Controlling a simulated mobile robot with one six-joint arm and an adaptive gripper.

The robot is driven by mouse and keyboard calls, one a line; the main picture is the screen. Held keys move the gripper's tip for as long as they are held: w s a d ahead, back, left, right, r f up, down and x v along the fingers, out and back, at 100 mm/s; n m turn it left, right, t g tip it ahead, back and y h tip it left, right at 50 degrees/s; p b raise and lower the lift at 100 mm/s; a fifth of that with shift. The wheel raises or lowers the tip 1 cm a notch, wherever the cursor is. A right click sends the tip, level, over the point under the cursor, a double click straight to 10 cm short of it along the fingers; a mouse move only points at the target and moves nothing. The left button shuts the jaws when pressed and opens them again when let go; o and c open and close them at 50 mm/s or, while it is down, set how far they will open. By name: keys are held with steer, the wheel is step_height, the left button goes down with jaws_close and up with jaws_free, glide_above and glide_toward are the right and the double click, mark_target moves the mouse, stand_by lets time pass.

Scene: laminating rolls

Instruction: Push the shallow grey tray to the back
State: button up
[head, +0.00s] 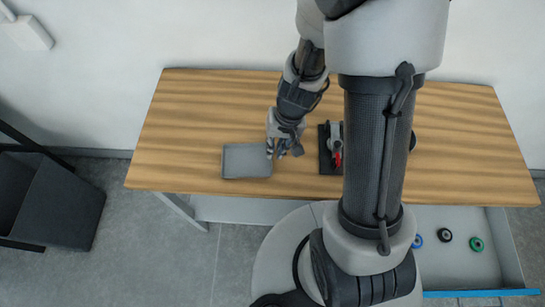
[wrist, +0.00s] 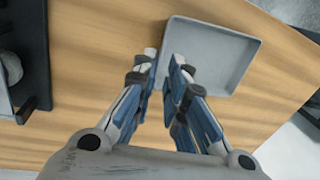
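The shallow grey tray (head: 246,161) lies flat on the wooden table, near its front edge and left of the middle in the head view. In the wrist view the tray (wrist: 215,55) is at the upper right, just beyond the fingers. My gripper (head: 283,153) is low over the table at the tray's right side in the head view. In the wrist view the fingers of my gripper (wrist: 163,65) are apart with nothing between them. One finger overlaps the tray's near corner in that view. I cannot tell whether it touches.
A black device with a red part (head: 336,158) stands right of my gripper. The wooden table (head: 190,115) is clear behind and left of the tray. A drawer (head: 465,265) stands open at the lower right with several small rolls. A dark bin (head: 60,205) is at the left.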

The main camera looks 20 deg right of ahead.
mark_target(249, 160)
steer(key=f, duration=0.1)
steer(key=f+b, duration=0.1)
steer(key=f, duration=0.1)
steer(key=a+f+b, duration=0.1)
steer(key=f, duration=0.1)
steer(key=shift+w+f, duration=0.1)
steer(key=shift+w, duration=0.05)
steer(key=shift+c, duration=0.3)
jaws_close()
